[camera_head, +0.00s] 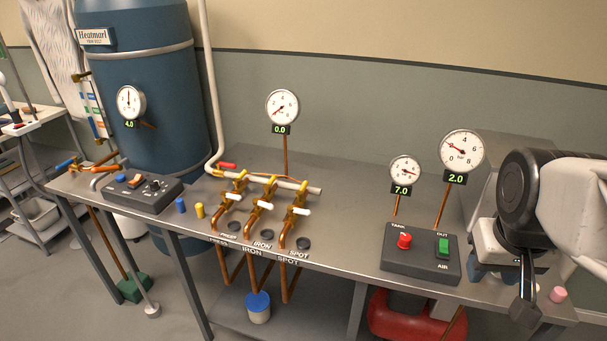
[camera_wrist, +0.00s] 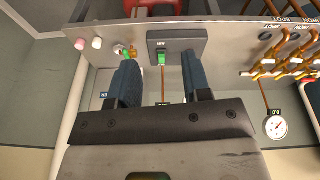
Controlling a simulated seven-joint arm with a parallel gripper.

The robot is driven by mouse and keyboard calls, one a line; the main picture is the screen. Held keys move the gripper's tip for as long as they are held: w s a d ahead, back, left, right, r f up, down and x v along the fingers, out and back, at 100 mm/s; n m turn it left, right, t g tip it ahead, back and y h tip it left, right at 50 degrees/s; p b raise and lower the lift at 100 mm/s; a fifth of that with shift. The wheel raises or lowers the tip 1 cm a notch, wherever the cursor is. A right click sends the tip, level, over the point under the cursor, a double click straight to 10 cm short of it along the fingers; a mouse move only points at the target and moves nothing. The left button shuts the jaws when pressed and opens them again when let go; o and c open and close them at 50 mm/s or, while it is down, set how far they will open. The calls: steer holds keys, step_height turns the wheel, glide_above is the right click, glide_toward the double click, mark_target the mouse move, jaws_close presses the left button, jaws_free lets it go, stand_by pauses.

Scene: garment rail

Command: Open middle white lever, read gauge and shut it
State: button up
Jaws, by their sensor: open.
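Three brass valves with white levers stand in a row on the metal bench. The middle white lever (camera_head: 266,206) is on the valve above the IRON label, between the PRESS and SPOT levers. A round gauge (camera_head: 282,106) rises on a copper pipe behind them; its display reads 0.0. It also shows upside down in the wrist view (camera_wrist: 276,127). My gripper (camera_head: 526,308) is at the far right of the bench, well away from the valves. In the wrist view my gripper (camera_wrist: 160,80) has its two fingers wide apart with nothing between them.
A grey box (camera_head: 420,254) with red and green buttons stands between my gripper and the valves, with two gauges behind it reading 7.0 and 2.0. A switch box (camera_head: 139,193) and blue tank (camera_head: 150,60) are at left.

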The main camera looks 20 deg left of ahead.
steer(key=w+a+n, duration=0.4)
steer(key=w+a, duration=0.6)
steer(key=w, duration=0.3)
steer(key=n, duration=1)
glide_toward(264, 203)
steer(key=shift+w+f, duration=0.25)
steer(key=shift+f, duration=0.4)
steer(key=shift+f, duration=0.1)
steer(key=shift+x, duration=3.85)
steer(key=shift+s, duration=0.1)
steer(key=shift+n, duration=0.3)
jaws_close()
